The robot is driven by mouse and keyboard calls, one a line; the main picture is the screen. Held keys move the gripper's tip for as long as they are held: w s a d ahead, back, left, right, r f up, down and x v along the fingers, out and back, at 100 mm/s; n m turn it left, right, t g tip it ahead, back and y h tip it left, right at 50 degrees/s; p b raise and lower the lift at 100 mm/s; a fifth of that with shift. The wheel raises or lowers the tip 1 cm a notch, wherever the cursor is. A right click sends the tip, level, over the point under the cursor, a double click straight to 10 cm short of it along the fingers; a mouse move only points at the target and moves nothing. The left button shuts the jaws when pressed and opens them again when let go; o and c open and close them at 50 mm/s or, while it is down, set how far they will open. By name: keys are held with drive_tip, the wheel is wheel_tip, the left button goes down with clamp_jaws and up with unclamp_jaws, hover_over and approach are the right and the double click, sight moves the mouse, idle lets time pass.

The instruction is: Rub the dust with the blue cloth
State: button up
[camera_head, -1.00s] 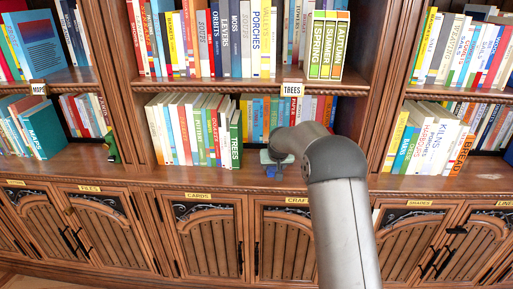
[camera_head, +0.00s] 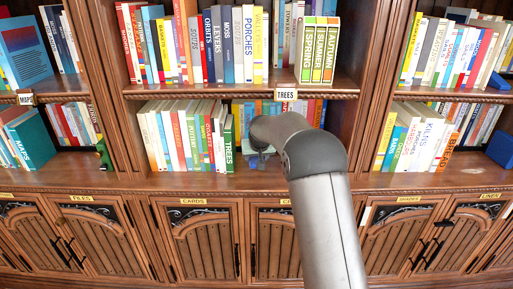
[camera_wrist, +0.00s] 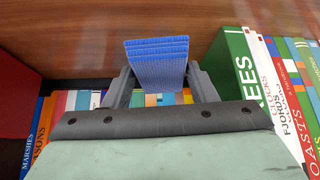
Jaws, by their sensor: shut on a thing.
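My gripper (camera_wrist: 155,85) is shut on the blue cloth (camera_wrist: 156,62), which looks like a folded, ribbed pad between the two fingers. In the head view my gripper (camera_head: 257,157) is inside the lower middle shelf, just right of the green TREES book (camera_head: 229,146). My own arm hides much of it there. In the wrist view the cloth is close to the brown shelf board (camera_wrist: 60,30); I cannot tell whether they touch. I cannot make out the dust clearly; the board shows only a faint pale sheen near the cloth.
Books stand close on one side, with the green TREES book also in the wrist view (camera_wrist: 245,75). More books line the back of this shelf. A TREES label (camera_head: 287,94) is on the shelf edge above. The ledge (camera_head: 200,184) in front is mostly clear.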

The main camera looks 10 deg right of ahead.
drive_tip(key=shift+r+p, duration=0.6)
drive_tip(key=shift+r, duration=0.8)
